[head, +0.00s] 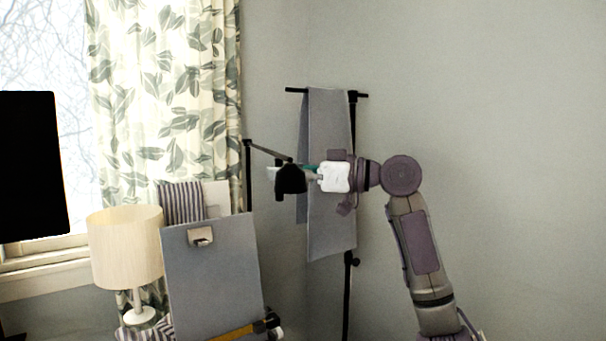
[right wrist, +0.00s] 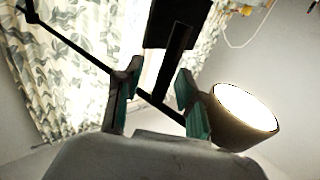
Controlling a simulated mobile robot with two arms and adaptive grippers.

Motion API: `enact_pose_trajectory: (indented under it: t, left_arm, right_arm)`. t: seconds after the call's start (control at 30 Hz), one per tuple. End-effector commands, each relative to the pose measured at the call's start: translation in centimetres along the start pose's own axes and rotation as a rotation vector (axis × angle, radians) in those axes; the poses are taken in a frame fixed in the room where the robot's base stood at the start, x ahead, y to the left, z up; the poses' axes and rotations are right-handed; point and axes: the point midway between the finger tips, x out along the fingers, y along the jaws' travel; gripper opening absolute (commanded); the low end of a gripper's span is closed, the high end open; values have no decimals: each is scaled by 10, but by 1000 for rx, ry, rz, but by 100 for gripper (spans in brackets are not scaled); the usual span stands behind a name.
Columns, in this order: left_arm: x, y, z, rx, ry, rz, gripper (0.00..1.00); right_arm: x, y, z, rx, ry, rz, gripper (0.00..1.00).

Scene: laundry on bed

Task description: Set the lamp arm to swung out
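The thin black lamp arm (head: 268,152) reaches right from a dark upright post (head: 248,178) in front of the curtain's right edge. A black lamp head (head: 291,179) sits at its outer end. My right gripper (head: 307,172) is at the lamp head from the right; its fingertips are partly hidden there. In the right wrist view the thin black arm (right wrist: 70,45) runs from the upper left and crosses behind and between the spread teal-padded fingers of my right gripper (right wrist: 158,88). I cannot tell whether they touch it. My left gripper is out of view.
A grey cloth (head: 330,190) hangs on a black stand (head: 347,290) behind my right arm. A grey panel (head: 212,275) and a cream-shaded table lamp (head: 127,250) stand at lower left. A black panel (head: 30,165) covers part of the window. The right wall is bare.

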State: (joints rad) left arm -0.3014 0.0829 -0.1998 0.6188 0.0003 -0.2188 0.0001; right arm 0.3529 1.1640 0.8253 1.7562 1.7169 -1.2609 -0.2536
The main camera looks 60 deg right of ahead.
Motion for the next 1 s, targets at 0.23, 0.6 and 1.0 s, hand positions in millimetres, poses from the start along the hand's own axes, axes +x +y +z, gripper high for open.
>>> enact_pose_trajectory:
  t: [0.23,0.6,1.0]
  left_arm:
    - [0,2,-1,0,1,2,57]
    - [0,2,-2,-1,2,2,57]
    - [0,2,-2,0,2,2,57]
  right_arm:
    - [-44,0,0,1,6,1,41]
    - [-108,1,0,1,2,1,41]
    - [-116,1,1,1,0,1,41]
